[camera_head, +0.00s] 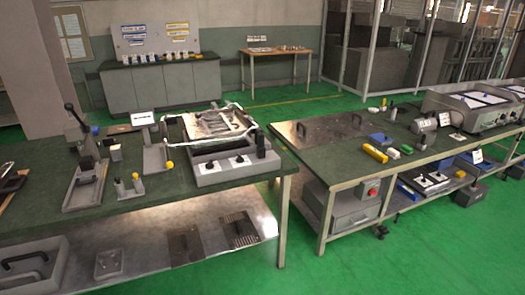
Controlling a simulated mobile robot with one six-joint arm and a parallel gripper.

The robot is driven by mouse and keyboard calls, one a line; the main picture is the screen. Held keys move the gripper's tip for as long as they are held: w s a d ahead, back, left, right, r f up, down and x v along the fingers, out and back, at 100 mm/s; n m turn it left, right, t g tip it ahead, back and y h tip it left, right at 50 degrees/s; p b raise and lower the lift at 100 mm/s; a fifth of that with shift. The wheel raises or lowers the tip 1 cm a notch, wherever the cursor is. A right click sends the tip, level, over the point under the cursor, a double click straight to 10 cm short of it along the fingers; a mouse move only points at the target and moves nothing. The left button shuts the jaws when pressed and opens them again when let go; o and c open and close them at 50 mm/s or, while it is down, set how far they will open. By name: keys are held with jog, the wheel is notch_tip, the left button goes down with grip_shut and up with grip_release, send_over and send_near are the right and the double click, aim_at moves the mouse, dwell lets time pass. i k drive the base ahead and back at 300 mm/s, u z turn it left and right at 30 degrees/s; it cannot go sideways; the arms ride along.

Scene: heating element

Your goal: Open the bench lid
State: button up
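A flat metallic panel (320,131) with dark handles lies at the near left end of the green-topped right bench (345,166). It looks like the bench lid and appears flat and closed. My gripper is not in view, and no part of my arm shows near the panel.
The left bench (140,209) carries a lever press (82,138), a grey control box (235,167) and a wire-framed tray (215,122). A yellow block (375,153) lies right of the panel. A narrow gap separates the benches; green floor (450,250) is clear at front right.

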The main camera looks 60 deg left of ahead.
aim_at(219, 128)
jog(key=u, duration=2.8)
jog(key=i, duration=2.1)
jog(key=z, duration=0.35)
